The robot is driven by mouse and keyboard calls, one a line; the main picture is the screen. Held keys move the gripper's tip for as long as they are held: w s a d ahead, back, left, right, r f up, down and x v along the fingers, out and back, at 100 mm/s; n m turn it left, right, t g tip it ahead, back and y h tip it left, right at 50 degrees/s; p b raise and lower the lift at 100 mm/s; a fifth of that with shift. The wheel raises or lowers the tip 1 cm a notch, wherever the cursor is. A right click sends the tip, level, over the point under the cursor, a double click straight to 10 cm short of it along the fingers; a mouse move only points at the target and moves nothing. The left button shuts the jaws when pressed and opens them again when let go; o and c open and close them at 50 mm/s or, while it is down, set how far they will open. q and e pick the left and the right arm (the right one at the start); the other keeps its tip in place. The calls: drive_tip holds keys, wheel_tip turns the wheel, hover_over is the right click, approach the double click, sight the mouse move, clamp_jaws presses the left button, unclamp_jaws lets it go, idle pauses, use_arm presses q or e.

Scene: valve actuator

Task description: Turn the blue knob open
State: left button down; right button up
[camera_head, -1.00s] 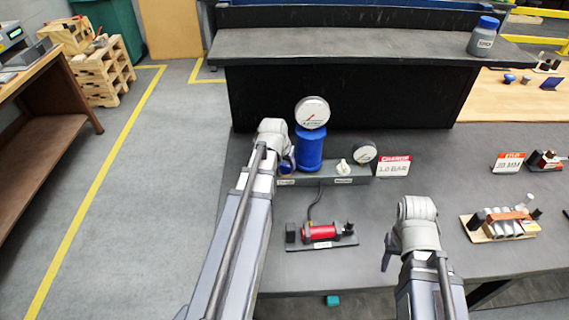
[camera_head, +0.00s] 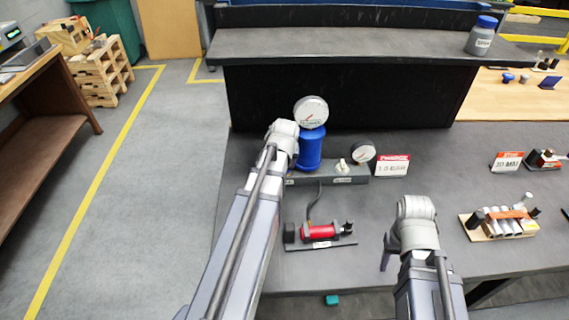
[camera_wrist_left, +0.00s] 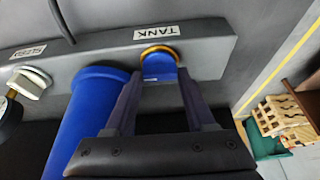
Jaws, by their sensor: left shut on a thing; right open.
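The blue knob (camera_wrist_left: 160,66) with a gold ring shows in the left wrist view, beside the TANK label (camera_wrist_left: 156,32) on the grey manifold block. My left gripper (camera_wrist_left: 160,80) has its two dark fingers on either side of the knob and is shut on it. In the head view my left wrist (camera_head: 283,135) hides the knob, left of the blue tank (camera_head: 310,150). My right gripper (camera_head: 387,257) is open and empty above the table's front part, away from the manifold.
A white gauge (camera_head: 311,112) stands over the tank. A white knob (camera_head: 342,166), a second gauge (camera_head: 363,151) and a red-topped sign (camera_head: 392,165) are to its right. A red cylinder unit (camera_head: 320,232) lies in front. A tray of parts (camera_head: 500,222) is at right.

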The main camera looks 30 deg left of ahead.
use_arm(q)
drive_tip(key=shift+c, duration=1.2)
unclamp_jaws()
drive_tip(key=shift+r, duration=0.15)
use_arm(e)
drive_tip(key=shift+a+r, duration=0.1)
drive_tip(key=shift+r, duration=0.05)
use_arm(q)
drive_tip(key=shift+d+r+p, duration=0.1)
drive_tip(key=shift+r+p, duration=0.4)
drive_tip(key=shift+p, duration=0.25)
use_arm(e)
drive_tip(key=shift+r, duration=0.55)
use_arm(q)
drive_tip(key=p+v, duration=0.6)
drive_tip(key=v, duration=0.1)
drive_tip(key=shift+s, duration=0.25)
use_arm(e)
wheel_tip(320, 180, up, 6)
drive_tip(key=shift+s+d, duration=0.2)
drive_tip(key=shift+d, duration=0.2)
use_arm(q)
drive_tip(key=shift+f, duration=0.2)
